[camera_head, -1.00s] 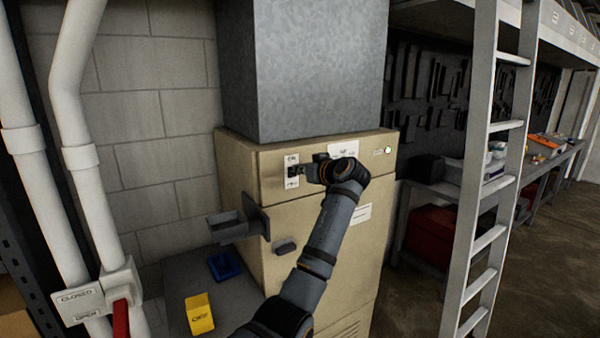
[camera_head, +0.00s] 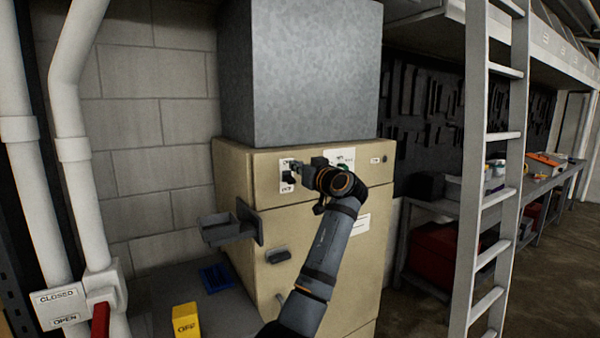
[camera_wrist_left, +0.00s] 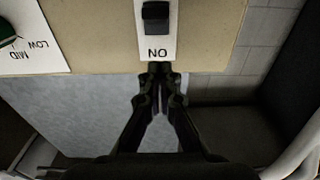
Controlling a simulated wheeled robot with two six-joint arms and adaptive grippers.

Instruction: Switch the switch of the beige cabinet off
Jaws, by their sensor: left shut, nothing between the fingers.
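The beige cabinet (camera_head: 300,235) stands in the middle of the head view. A white plate with the dark switch (camera_head: 288,177) is on its upper front, marked ON above and OFF below. My left gripper (camera_head: 294,167) is shut and empty at the plate's upper right, partly covering it. In the left wrist view the picture is upside down: the switch (camera_wrist_left: 155,11) is at the top edge, and my shut fingertips (camera_wrist_left: 160,68) are by the ON end, apart from the switch. I cannot tell surely which way the switch is tipped. My right gripper is not in view.
A green knob (camera_head: 343,168) with a scale label is right of the plate, partly behind my wrist. A small indicator (camera_head: 386,158) at the cabinet's upper right looks unlit. A grey bracket (camera_head: 230,229) juts out below left. White pipes stand left, a ladder (camera_head: 493,200) right.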

